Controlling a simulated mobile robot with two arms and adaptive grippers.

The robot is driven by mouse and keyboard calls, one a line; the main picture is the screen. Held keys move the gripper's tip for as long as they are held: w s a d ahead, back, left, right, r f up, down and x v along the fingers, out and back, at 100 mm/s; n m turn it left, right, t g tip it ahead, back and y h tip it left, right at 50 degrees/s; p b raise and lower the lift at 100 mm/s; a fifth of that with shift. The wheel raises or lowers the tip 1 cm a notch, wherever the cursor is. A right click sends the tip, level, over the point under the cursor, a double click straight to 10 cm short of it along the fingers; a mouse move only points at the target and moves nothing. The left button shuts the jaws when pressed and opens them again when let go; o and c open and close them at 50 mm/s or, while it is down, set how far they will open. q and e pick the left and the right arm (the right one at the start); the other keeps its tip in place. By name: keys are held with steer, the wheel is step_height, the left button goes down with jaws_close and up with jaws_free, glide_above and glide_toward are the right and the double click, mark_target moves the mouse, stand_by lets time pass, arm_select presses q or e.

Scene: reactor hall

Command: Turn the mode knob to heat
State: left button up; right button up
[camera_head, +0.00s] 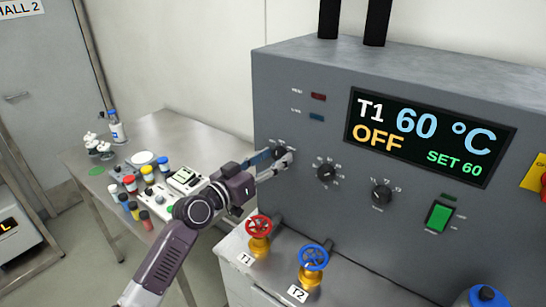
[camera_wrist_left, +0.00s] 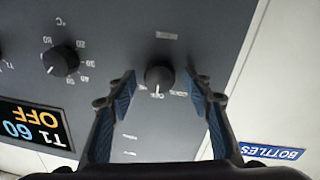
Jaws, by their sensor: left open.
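The mode knob (camera_wrist_left: 159,80) is a small black dial on the grey control panel. In the left wrist view it sits between the two blue-padded fingers of my left gripper (camera_wrist_left: 159,82), which is open, with a gap on each side. Small labels lie around the knob; they are too blurred to read fully. In the head view my left gripper (camera_head: 277,162) reaches the panel's left side and partly covers the knob (camera_head: 281,153). The display (camera_head: 430,137) reads T1, 60 °C, OFF and SET 60. My right gripper is not in view.
A temperature dial (camera_head: 327,172), another dial (camera_head: 381,194) and a green switch (camera_head: 439,217) are to the right on the panel. Red (camera_head: 258,225) and blue (camera_head: 314,257) valve wheels stand below. A side table (camera_head: 165,127) with bottles and small items is at left.

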arm_select(q)
steer(key=c, duration=1.2)
steer(key=shift+o, duration=0.2)
steer(key=shift+f+m+b, duration=0.25)
steer(key=shift+m+b, duration=0.75)
steer(key=shift+b, duration=0.3)
steer(key=shift+m+b, duration=1.2)
steer(key=shift+r+m+y+b, duration=0.25)
steer(key=shift+m+b, duration=0.45)
steer(key=shift+m, duration=0.5)
steer(key=shift+m+b, duration=0.3)
steer(key=shift+m, duration=1.1)
